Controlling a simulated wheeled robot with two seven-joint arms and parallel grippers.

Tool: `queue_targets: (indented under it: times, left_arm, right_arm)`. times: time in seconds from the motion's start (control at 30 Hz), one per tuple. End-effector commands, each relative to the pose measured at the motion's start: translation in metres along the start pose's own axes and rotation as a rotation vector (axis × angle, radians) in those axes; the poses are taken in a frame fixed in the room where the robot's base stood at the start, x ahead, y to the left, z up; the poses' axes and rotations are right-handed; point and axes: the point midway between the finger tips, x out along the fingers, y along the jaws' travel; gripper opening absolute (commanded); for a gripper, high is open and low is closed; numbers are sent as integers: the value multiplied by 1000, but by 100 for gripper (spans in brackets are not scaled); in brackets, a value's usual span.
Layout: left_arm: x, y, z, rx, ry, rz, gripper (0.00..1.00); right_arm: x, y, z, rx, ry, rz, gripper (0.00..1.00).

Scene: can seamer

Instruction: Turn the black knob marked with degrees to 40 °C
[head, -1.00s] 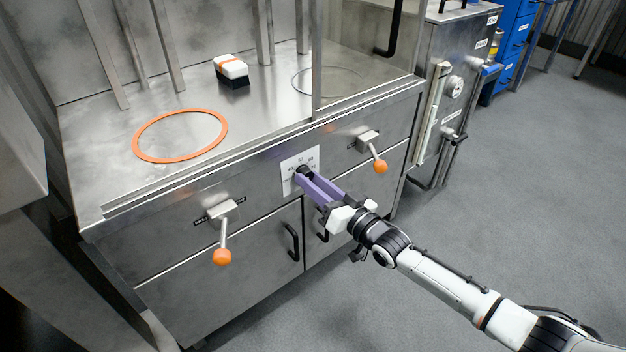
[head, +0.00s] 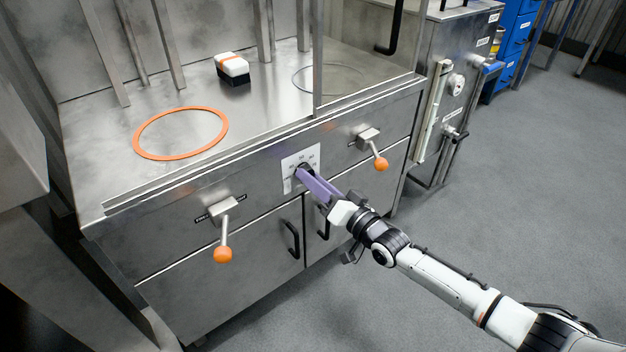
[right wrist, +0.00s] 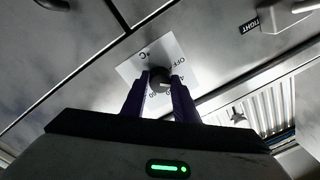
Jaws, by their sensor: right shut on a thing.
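The black knob (head: 302,170) sits on a white dial plate (head: 311,155) on the front panel of the steel cabinet. My right gripper (head: 306,174), with purple fingers, is shut on the knob. In the right wrist view the knob (right wrist: 159,80) lies between the two fingertips (right wrist: 159,84), and the plate (right wrist: 183,62) shows OFF, °C and part of a scale around it. Which mark the knob points to cannot be read. My left gripper is not in view.
Levers with orange balls flank the plate, one at left (head: 223,254) and one at right (head: 380,164). Black door handles (head: 292,240) are below. An orange ring (head: 180,110) and a white-and-black block (head: 232,68) are on the cabinet top.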

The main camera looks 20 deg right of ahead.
Motion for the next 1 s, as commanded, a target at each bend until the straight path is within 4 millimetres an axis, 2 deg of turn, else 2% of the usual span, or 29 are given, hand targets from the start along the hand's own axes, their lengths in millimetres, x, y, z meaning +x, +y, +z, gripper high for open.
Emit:
queue_targets:
  times: [0.07, 0.1, 0.2, 0.57, 0.67, 1.0]
  left_arm:
    - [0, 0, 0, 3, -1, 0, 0]
    - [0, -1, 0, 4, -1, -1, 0]
    - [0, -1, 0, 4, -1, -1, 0]
    - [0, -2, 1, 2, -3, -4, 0]
    - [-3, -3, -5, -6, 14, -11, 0]
    - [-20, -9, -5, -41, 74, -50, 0]
  right_arm:
    - [0, 0, 0, -1, -1, 0, 4]
    - [0, 0, 0, -1, -1, 0, 28]
    - [0, 0, 0, -2, -1, 0, 45]
    - [-4, 0, 0, -2, -1, 1, 46]
    - [-16, 0, -1, -2, -2, 2, 46]
    - [-81, -1, -1, -2, -3, 2, 46]
